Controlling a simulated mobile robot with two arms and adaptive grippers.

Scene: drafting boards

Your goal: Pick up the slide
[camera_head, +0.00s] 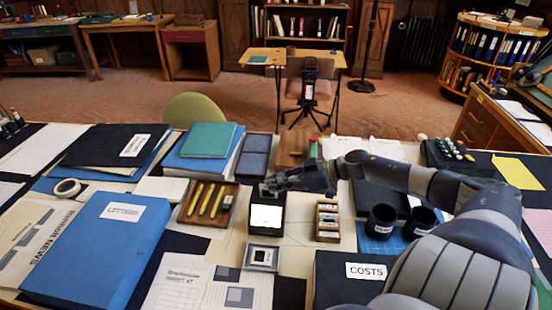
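A small square slide (262,257) with a pale grey frame and a dark centre lies flat on the table, front centre. Just behind it stands a black box with a bright white panel (267,215). My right gripper (270,187) reaches in from the right and hangs over the back edge of this box, behind and apart from the slide. Its fingers are small and dark here, so I cannot tell whether they are open or shut. My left gripper is not in view.
A wooden tray with yellow pens (208,202) lies left of the box; a small wooden box (328,221) stands to its right. Two dark cups (381,221) stand farther right. A black box marked COSTS (345,280) and a blue binder (97,247) flank the front. Printed sheets lie around the slide.

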